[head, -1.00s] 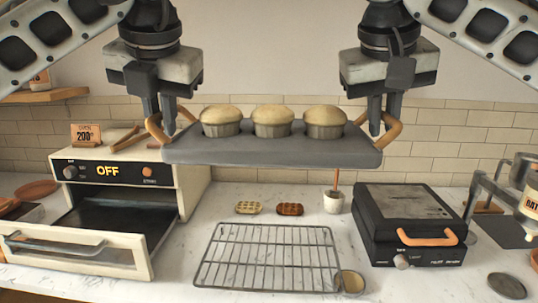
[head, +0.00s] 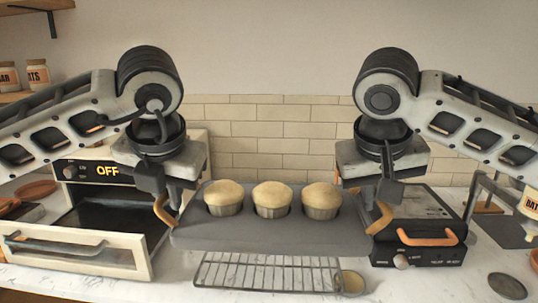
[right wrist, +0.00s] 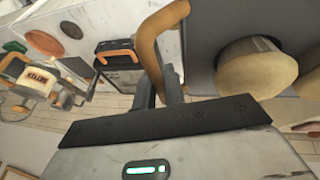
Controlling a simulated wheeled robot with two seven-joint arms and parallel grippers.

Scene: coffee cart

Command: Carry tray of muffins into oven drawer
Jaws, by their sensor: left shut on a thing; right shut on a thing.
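A grey tray (head: 270,238) with three muffins (head: 272,197) in it hangs in the air above the wire rack. My left gripper (head: 172,208) is shut on the tray's left orange handle (head: 163,209). My right gripper (head: 370,210) is shut on its right orange handle (head: 379,219). In the right wrist view the right handle (right wrist: 152,45) lies between the fingers, with a muffin (right wrist: 255,68) beside it. The oven (head: 80,220) stands at the left with its drawer pulled out; the drawer front (head: 70,255) has a grey handle. The oven's display reads OFF.
The wire rack (head: 265,275) lies on the marble counter, partly hidden under the tray. A black press with an orange handle (head: 428,238) stands at the right, partly behind my right gripper. A small round dish (head: 352,282) sits by the rack.

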